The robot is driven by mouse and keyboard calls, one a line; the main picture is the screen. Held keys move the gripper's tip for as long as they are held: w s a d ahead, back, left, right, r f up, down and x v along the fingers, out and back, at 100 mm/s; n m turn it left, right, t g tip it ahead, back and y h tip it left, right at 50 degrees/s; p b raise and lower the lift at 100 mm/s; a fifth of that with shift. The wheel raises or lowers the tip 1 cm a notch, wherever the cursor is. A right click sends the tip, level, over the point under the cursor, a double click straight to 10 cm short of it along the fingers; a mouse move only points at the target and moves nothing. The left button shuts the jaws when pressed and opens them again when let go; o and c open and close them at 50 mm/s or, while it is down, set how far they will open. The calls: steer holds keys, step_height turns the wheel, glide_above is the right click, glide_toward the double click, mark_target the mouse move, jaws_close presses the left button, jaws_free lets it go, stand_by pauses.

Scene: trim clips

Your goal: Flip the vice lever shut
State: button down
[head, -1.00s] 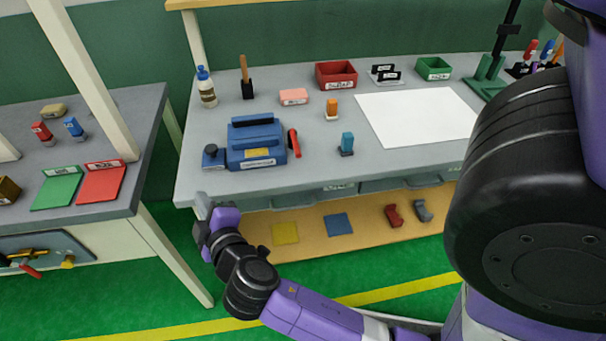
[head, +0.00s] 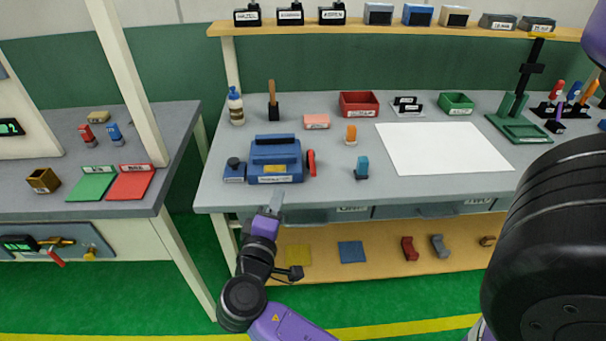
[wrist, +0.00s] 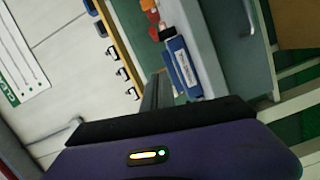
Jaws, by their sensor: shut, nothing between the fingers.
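The blue vice (head: 275,158) stands near the front edge of the workbench, left of its middle. Its red lever (head: 311,163) stands upright at the vice's right side. A dark round knob on a blue base (head: 234,170) sits at the vice's left. My gripper (head: 277,199) is just in front of the bench edge, below the vice, shut and empty, apart from vice and lever. In the wrist view the shut fingers (wrist: 157,92) point towards the blue vice (wrist: 183,66), which appears turned on its side.
A white sheet (head: 445,148) covers the bench's right part. Red (head: 359,104) and green (head: 456,104) bins stand behind. A post (head: 128,82) rises at the left table.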

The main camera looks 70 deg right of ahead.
mark_target(312, 168)
steer(key=d, duration=0.3)
steer(key=d+p, duration=0.1)
steer(key=d, duration=0.2)
steer(key=w+d, duration=0.1)
steer(key=d, duration=0.2)
steer(key=shift+w+f+p, duration=0.1)
steer(key=shift+p, duration=0.2)
steer(key=shift+s+d+f+p, duration=0.25)
steer(key=shift+s+d, duration=0.2)
steer(key=shift+s, duration=0.15)
steer(key=shift+s+d+f+p, duration=0.1)
steer(key=shift+s+d+p, duration=0.1)
steer(key=shift+s+d, duration=0.3)
steer(key=shift+s+d+f, duration=0.1)
steer(key=shift+s+f, duration=0.1)
steer(key=shift+s, duration=0.4)
